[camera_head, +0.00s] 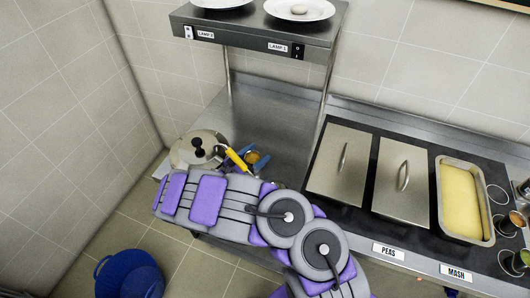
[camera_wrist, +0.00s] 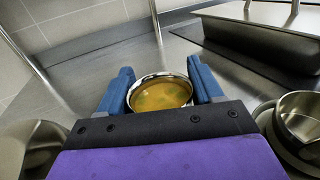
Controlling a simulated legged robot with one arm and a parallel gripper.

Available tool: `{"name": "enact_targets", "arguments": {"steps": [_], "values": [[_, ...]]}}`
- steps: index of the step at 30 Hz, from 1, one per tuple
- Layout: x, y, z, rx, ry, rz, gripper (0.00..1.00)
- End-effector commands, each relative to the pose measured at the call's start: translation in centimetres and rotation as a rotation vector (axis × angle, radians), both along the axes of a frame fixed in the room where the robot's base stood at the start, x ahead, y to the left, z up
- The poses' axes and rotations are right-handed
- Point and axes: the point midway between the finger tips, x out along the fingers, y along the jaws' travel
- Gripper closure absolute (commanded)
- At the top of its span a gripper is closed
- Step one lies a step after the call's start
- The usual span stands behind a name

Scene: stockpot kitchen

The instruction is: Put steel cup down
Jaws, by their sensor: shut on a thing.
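The steel cup (camera_wrist: 160,94) is round, with a shiny rim and orange-yellow soup with green bits in it. In the wrist view it sits upright between the two blue fingers of my gripper (camera_wrist: 160,76), which is shut on it.
A steel pot lid (camera_head: 187,155) with a black knob and a yellow-handled tool (camera_head: 238,160) are close left of my gripper. Another steel cup (camera_wrist: 300,118) shows at right in the wrist view. Covered food wells (camera_head: 340,160) stand right. A shelf (camera_head: 260,35) overhangs behind. Counter beyond the cup is clear.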

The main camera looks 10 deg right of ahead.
Motion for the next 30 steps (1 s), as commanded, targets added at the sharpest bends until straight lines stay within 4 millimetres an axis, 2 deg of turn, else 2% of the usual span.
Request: {"name": "enact_targets", "arguments": {"steps": [5, 12, 14, 23, 24, 30], "values": [[0.6, -1.2, -0.1, 0.001, 0.001, -0.002, 0.72], [2.5, -4.3, -0.2, -0.001, 0.0, -0.004, 0.72], [2.4, -4.0, -0.7, -0.001, 0.003, -0.001, 0.72], [2.4, -3.8, -0.8, -0.001, 0.002, -0.001, 0.72], [2.4, -3.8, -0.7, -0.001, 0.002, 0.0, 0.31], [2.4, -3.9, -0.7, 0.0, 0.001, -0.001, 0.12]]}}
